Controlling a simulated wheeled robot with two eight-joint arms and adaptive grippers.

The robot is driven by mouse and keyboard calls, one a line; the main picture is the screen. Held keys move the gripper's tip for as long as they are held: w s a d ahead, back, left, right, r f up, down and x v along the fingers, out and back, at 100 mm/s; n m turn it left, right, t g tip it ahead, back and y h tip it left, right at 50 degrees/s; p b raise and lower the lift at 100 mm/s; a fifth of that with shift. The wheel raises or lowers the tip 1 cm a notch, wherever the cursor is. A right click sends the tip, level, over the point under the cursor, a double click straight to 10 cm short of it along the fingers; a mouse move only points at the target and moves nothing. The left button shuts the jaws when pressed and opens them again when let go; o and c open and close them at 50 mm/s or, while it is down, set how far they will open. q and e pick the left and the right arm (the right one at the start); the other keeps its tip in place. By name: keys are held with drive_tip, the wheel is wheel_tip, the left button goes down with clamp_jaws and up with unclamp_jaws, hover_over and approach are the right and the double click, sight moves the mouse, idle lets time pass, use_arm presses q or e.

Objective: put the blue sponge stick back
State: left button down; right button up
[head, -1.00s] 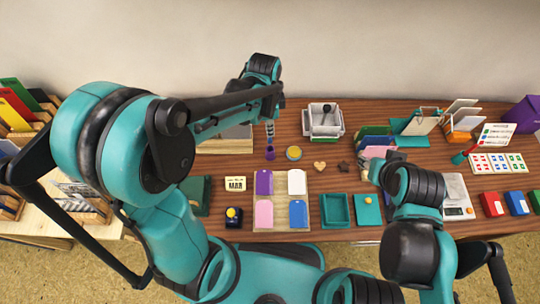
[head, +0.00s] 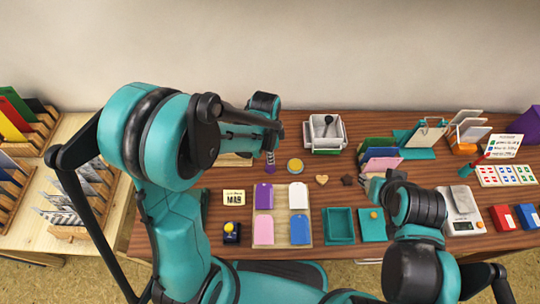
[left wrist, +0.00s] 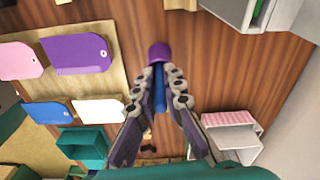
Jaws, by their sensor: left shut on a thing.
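My left gripper (head: 270,160) points down over the table, left of the round yellow-topped dish (head: 295,165). In the left wrist view its fingers (left wrist: 161,72) are closed around a slim blue stick (left wrist: 160,90), the blue sponge stick. A round purple piece (left wrist: 159,52) shows at the fingertips, and in the head view it is just below them (head: 270,169). I cannot tell whether it is part of the stick or a holder on the table. My right gripper (head: 372,184) is by the pink and green upright pads; its fingers are too small to read.
A tray with purple, white, pink and blue tags (head: 312,215) lies in front. A yellow-knobbed stamp (head: 232,232) and date block (head: 234,198) are to its left. A white bin (head: 342,128) stands behind. A red stick (head: 481,159) and scale (head: 463,214) are at right.

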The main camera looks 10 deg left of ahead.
use_arm(q)
drive_tip(key=c, duration=1.6)
unclamp_jaws()
drive_tip(key=shift+f, duration=0.15)
wheel_tip(320, 180, up, 11)
drive_tip(key=p, duration=0.5)
drive_tip(key=shift+s+a+r+n+t+y, duration=0.1)
drive_tip(key=shift+s+a+r+n+t, duration=1)
drive_tip(key=shift+s+r+n, duration=0.9)
drive_tip(key=shift+s+a+r+n+t+y, duration=0.1)
drive_tip(key=shift+s+a+r+n+t, duration=1.2)
drive_tip(key=shift+n, duration=1.25)
drive_tip(key=shift+s+a+r+n+t+y, duration=0.1)
drive_tip(key=shift+s+a+r+n+t, duration=0.65)
drive_tip(key=shift+s+r+n+t, duration=0.95)
drive_tip(key=shift+s+f+n+g, duration=0.25)
drive_tip(key=shift+n+g, duration=0.3)
drive_tip(key=shift+g, duration=0.05)
